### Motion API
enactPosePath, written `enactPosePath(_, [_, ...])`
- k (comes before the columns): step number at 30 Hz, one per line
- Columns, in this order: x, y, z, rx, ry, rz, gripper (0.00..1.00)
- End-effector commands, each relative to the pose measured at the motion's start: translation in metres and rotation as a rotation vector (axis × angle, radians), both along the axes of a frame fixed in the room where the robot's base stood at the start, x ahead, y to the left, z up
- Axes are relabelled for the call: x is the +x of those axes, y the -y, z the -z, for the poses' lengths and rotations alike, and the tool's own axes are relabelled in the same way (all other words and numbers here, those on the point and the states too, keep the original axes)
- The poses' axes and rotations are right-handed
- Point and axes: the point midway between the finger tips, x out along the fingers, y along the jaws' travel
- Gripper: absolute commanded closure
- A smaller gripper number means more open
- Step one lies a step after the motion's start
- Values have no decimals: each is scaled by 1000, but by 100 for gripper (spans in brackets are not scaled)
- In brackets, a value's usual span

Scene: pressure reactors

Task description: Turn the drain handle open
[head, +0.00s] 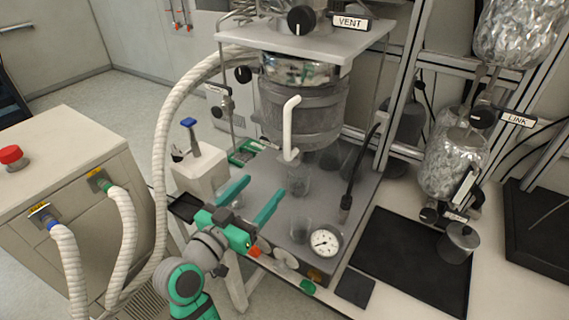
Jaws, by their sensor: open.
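A white bent handle (289,128), which looks like the drain handle, stands upright in front of the lower part of the grey jacketed reactor vessel (301,106). Its top bends to the right and its foot ends at a small white joint below the vessel. No drain label is readable on it. My gripper (265,185) is below and left of the handle, over the grey metal base plate. Its two teal fingers are spread apart, point up and right toward the vessel, and hold nothing. They appear clear of the handle; the exact depth gap cannot be told.
A clear beaker (299,178) stands under the handle's foot. A round gauge (325,240) lies right of my gripper. A white ribbed hose (164,150) curves at the left. A black knob with a VENT label (350,22) is above. A dark mat (410,262) lies at the right.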

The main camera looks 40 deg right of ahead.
Motion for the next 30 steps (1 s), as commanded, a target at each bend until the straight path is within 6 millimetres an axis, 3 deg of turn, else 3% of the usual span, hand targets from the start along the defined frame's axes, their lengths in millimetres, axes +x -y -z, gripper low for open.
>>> enactPosePath(8, [1,18,-11,12,24,40,31])
enactPosePath(18, [24,71,-10,11,24,38,31])
enactPosePath(30, [35,109,-10,11,24,43,31])
